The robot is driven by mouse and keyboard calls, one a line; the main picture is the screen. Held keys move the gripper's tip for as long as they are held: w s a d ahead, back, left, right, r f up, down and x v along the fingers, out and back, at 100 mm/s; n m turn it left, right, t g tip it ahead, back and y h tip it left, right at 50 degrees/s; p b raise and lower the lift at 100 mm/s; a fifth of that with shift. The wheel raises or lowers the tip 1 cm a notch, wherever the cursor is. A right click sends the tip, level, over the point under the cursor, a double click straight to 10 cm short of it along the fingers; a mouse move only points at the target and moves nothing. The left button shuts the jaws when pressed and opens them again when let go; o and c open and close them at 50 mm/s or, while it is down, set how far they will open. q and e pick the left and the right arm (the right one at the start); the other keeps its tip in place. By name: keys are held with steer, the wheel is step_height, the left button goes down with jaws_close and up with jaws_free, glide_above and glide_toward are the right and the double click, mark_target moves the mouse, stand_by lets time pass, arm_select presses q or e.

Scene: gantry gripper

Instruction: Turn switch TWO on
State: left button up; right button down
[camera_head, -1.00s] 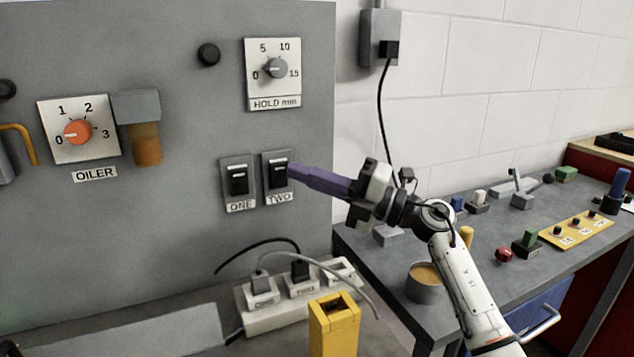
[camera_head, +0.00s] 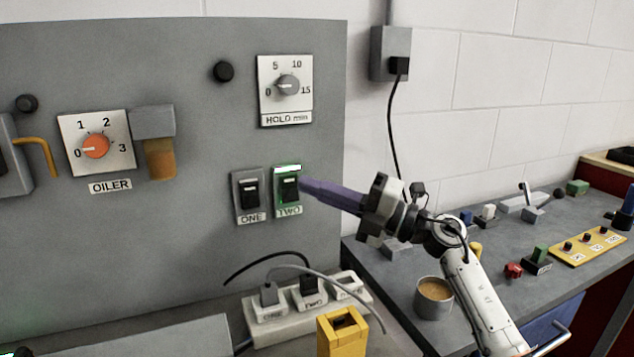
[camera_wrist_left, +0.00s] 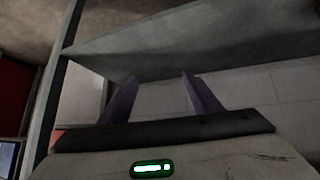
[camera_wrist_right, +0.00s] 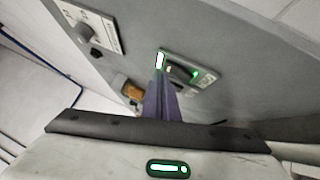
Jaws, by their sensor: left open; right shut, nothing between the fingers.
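Switch TWO (camera_head: 289,189) is a black rocker on a plate on the grey panel, with its label below. A lamp strip at its top glows bright white-green, and its edges are tinted green. It also shows lit in the right wrist view (camera_wrist_right: 183,72). My right gripper (camera_head: 303,186) is shut and empty, its purple fingertips close beside the right edge of switch TWO; I cannot tell whether they touch. The fingers also show in the right wrist view (camera_wrist_right: 160,82). Switch ONE (camera_head: 250,195), left of TWO, is unlit. My left gripper (camera_wrist_left: 158,77) is open and empty, seen only in its wrist view.
The HOLD dial (camera_head: 288,86) is above the switches and the OILER dial (camera_head: 96,146) is to the left. A power strip (camera_head: 290,318) with plugs and cables lies below. A workbench (camera_head: 400,320) with a cup (camera_head: 433,298) and small parts stands at right.

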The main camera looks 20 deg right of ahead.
steer(key=s+d+b, duration=0.1)
steer(key=s+d, duration=0.6)
steer(key=s, duration=0.2)
steer(key=shift+d+b, duration=0.3)
steer(key=shift+b, duration=0.1)
